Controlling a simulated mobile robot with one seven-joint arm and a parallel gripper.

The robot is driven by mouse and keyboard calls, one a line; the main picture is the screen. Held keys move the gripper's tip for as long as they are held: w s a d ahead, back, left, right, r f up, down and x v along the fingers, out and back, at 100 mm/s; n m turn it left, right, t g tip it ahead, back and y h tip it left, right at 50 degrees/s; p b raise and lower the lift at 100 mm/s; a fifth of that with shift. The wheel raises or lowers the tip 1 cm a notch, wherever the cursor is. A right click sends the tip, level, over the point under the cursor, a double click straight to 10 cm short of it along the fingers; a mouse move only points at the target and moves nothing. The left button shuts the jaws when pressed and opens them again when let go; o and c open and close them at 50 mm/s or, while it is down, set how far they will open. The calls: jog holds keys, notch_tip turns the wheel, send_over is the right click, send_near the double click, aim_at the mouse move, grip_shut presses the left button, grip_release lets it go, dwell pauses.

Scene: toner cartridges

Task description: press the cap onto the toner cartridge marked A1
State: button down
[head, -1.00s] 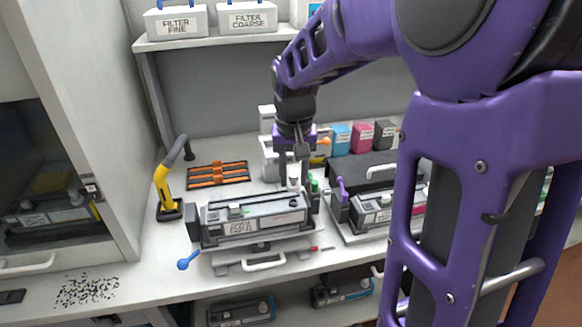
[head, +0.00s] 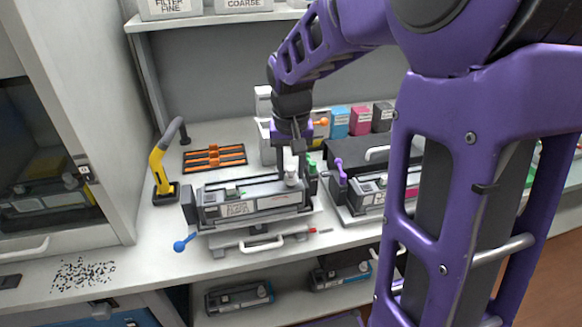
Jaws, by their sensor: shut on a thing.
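A grey toner cartridge (head: 255,204) lies in a light grey holder at the middle of the counter. Its white front label (head: 237,209) is too small to read for certain. My gripper (head: 292,170) points down over the cartridge's right end and is shut on a small pale cap (head: 291,179). The cap is at the level of the cartridge's top, upright as far as I can see. Whether it touches or is seated there is hidden by its small size and the fingers.
A second cartridge (head: 370,191) sits in a holder to the right, with a purple lever (head: 340,170). A yellow hose arm (head: 161,176) and an orange-barred black tray (head: 214,157) stand left. Dark specks (head: 83,273) lie on the front-left counter. Colored boxes stand behind.

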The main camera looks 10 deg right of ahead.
jog(key=shift+f+b, duration=0.35)
jog(key=shift+f, duration=0.15)
dwell(0.8)
jog(key=shift+c, duration=1)
grip_release()
jog(key=shift+r+p, duration=1.05)
jog(key=shift+r, duration=2.5)
